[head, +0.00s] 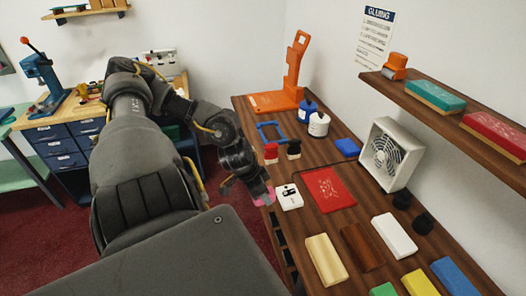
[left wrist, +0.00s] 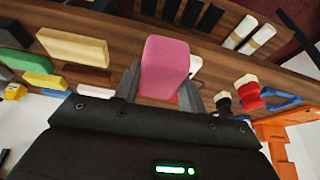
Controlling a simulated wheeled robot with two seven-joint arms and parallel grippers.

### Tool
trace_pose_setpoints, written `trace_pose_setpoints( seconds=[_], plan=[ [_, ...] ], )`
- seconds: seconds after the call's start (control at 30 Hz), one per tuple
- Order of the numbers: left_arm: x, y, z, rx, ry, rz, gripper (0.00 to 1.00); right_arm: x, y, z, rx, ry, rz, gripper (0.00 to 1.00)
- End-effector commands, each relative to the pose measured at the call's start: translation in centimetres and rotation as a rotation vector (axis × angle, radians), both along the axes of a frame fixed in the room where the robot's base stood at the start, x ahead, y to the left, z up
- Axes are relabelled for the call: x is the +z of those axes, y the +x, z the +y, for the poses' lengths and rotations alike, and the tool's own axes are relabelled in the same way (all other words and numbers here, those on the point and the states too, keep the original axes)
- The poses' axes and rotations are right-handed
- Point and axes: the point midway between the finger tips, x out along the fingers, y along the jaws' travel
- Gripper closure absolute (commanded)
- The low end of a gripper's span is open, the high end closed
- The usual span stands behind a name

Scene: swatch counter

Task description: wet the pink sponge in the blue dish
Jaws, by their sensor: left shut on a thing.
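The pink sponge (head: 264,198) is between the fingertips of my left gripper (head: 260,190), at the counter's left edge in the head view. In the left wrist view, the pink sponge (left wrist: 165,62) stands out beyond the two grey fingers of my left gripper (left wrist: 160,92), which are shut on its sides. Its height above the counter is hard to tell. A small blue item (head: 347,146) lies at the back by the wall; I cannot tell whether it is the blue dish. My right gripper is not in view.
On the wooden counter (head: 305,222), a white box (head: 289,197) is close to the sponge. A red mat (head: 327,188), a white fan (head: 387,154), bottles (head: 318,125) and an orange stand (head: 287,88) are farther back. Several coloured blocks lie at the front.

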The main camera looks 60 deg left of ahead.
Motion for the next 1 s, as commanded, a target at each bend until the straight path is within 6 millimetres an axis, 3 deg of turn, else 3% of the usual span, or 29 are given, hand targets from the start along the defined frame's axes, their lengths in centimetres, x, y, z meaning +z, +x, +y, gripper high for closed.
trace_pose_setpoints(
  seconds=[0.27, 0.5, 0.77, 1.0],
  plan=[
    [-2.5, 1.8, -5.9, 0.034, -0.011, -0.013, 0.78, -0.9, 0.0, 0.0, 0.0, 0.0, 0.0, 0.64],
    [-3.6, 4.0, -12.8, -0.003, -0.006, -0.013, 0.78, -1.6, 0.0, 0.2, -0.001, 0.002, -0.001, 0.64],
    [-3.4, 5.6, -17.7, -0.06, 0.001, -0.01, 0.78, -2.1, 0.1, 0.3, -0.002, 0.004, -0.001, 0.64],
    [-2.3, 7.4, -25.3, -0.198, 0.002, -0.008, 0.78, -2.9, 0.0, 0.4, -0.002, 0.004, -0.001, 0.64]
  ],
)
